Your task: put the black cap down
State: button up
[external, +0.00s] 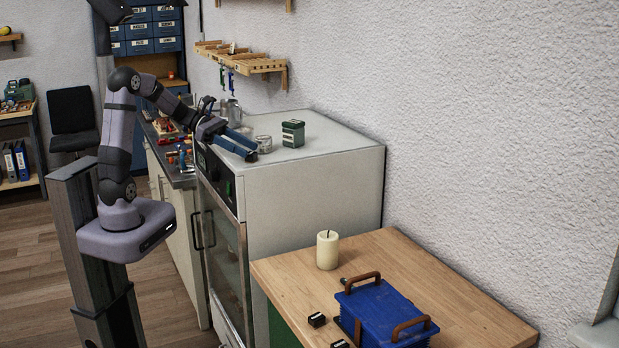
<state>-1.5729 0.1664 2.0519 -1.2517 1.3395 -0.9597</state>
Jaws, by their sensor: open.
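My gripper (253,153) is at the left front part of the white cabinet's top, pointing right and down with its long blue fingers. It is open. The fingertips are close to the cabinet top, beside a small clear jar (264,144). I cannot make out a separate black cap at the fingertips; the view is small and the fingers may hide it. A dark green tin with a dark lid (293,133) stands farther right on the same top.
The white cabinet (330,139) has free room on its right side. In front, a wooden table (450,290) holds a candle (327,250), a blue box with brown handles (385,310) and small black blocks (317,320). A wooden rack (255,65) hangs on the wall above.

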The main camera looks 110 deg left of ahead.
jog(key=b+v, duration=0.1)
jog(key=v, duration=0.7)
jog(key=shift+b, duration=0.4)
jog(key=w+d+f+m+g+h+p, duration=0.1)
jog(key=w+d+f+m+g+h, duration=0.3)
jog(key=d+m, duration=0.4)
jog(key=w+d+f+m+g+h+p, duration=0.2)
jog(key=w+d+f+m+g, duration=0.3)
jog(key=d, duration=0.6)
jog(key=s+d+f+m+g+y+b, duration=0.2)
jog(key=d+f+m+g+y, duration=0.3)
jog(key=d+f+m, duration=0.9)
jog(key=f+m+b, duration=0.1)
jog(key=m, duration=0.6)
jog(key=shift+s+d+y, duration=0.3)
jog(key=shift+d, duration=0.05)
jog(key=shift+o, duration=0.6)
jog(key=shift+d+f+m, duration=0.35)
jog(key=shift+d+m, duration=0.2)
jog(key=shift+m, duration=0.45)
